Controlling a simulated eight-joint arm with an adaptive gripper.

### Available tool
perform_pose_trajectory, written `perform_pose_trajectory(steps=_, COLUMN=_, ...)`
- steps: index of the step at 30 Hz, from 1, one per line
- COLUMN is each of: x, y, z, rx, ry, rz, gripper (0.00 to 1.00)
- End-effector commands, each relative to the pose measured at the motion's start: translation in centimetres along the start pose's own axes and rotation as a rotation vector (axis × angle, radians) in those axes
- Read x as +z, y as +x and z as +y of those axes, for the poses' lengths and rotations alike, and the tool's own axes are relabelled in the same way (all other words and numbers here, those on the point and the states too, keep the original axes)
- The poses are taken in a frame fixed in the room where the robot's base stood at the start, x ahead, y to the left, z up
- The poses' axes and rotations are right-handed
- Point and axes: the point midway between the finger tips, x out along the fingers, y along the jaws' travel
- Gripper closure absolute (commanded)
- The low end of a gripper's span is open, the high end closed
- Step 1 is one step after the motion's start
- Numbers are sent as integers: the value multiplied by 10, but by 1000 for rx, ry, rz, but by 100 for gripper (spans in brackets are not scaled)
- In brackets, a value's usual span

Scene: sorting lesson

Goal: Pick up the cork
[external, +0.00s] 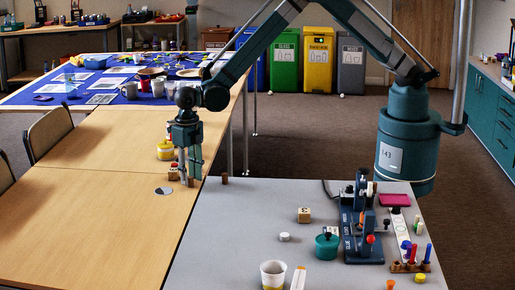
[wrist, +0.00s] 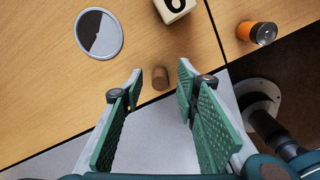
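The cork (wrist: 160,77) is a small brown cylinder standing close to the edge where the wooden table meets the grey one. In the wrist view it lies between and just beyond my fingertips, with clear space on both sides. My gripper (wrist: 158,82) is open and empty, its green ridged pads spread apart. In the external view my gripper (external: 187,172) points down over the wooden table's right edge. A small brown shape by its tips looks like the cork (external: 190,182). Whether they touch cannot be told.
A numbered wooden block (wrist: 173,8), a round disc (wrist: 99,33) and an orange-sided jar (wrist: 262,32) are nearby. Another brown cylinder (external: 225,178) stands on the grey table's far edge. A blue press (external: 362,235), green pot (external: 327,247) and cup (external: 273,275) stand farther right.

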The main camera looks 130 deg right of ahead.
Motion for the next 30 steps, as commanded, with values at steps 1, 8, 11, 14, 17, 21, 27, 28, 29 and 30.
perform_pose_trajectory(steps=1, x=0, y=4, z=0, rx=0, ry=0, rz=0, gripper=69)
perform_pose_trajectory(steps=8, x=0, y=10, z=0, rx=0, ry=0, rz=0, gripper=69)
perform_pose_trajectory(steps=11, x=0, y=10, z=0, rx=0, ry=0, rz=0, gripper=69)
perform_pose_trajectory(steps=14, x=0, y=9, z=0, rx=0, ry=0, rz=0, gripper=69)
perform_pose_trajectory(steps=17, x=0, y=9, z=0, rx=0, ry=0, rz=0, gripper=69)
perform_pose_trajectory(steps=21, x=0, y=9, z=0, rx=0, ry=0, rz=0, gripper=70)
perform_pose_trajectory(steps=27, x=0, y=9, z=0, rx=0, ry=0, rz=0, gripper=90)
perform_pose_trajectory(steps=28, x=0, y=9, z=0, rx=0, ry=0, rz=0, gripper=90)
perform_pose_trajectory(steps=29, x=0, y=9, z=0, rx=0, ry=0, rz=0, gripper=90)
perform_pose_trajectory(steps=30, x=0, y=9, z=0, rx=0, ry=0, rz=0, gripper=90)
